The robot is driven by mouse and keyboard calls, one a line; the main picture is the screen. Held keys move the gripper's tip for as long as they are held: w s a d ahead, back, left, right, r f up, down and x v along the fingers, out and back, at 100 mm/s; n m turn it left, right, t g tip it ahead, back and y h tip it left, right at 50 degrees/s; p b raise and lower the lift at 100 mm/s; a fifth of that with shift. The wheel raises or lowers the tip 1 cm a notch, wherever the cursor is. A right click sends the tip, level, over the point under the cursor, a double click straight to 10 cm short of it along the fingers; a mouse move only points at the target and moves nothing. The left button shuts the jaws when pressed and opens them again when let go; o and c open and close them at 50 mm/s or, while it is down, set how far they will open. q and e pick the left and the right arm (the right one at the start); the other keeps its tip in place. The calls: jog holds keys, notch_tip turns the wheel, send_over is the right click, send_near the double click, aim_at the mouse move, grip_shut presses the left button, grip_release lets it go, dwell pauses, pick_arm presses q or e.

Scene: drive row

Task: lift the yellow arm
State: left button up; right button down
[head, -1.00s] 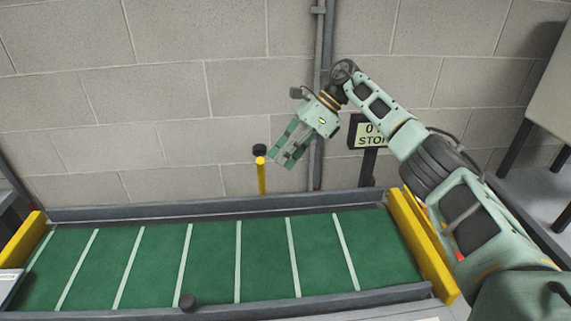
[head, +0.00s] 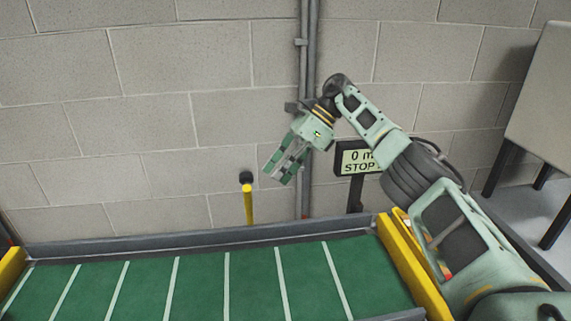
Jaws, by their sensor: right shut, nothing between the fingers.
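The yellow arm (head: 249,205) is a thin bar with a black knob (head: 246,178) at its top. It stands about upright in the head view, behind the far rail of the green belt. My right gripper (head: 277,177) is just right of the knob, at about its height in the picture, pointing down and left. Its fingers are shut and empty, and a gap shows between them and the yellow arm. The foot of the yellow arm is hidden behind the rail. My left gripper is not in view.
The green belt (head: 200,285) with pale stripes lies in front, with a grey far rail (head: 150,243) and a yellow end guard (head: 405,265). A sign (head: 357,160) reading "0 m STOP" is partly covered by my right arm. A grey pipe (head: 307,100) runs up the block wall.

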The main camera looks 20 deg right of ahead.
jog(key=v, duration=0.3)
jog(key=shift+d+r, duration=0.2)
jog(key=shift+r, duration=0.05)
dwell(0.6)
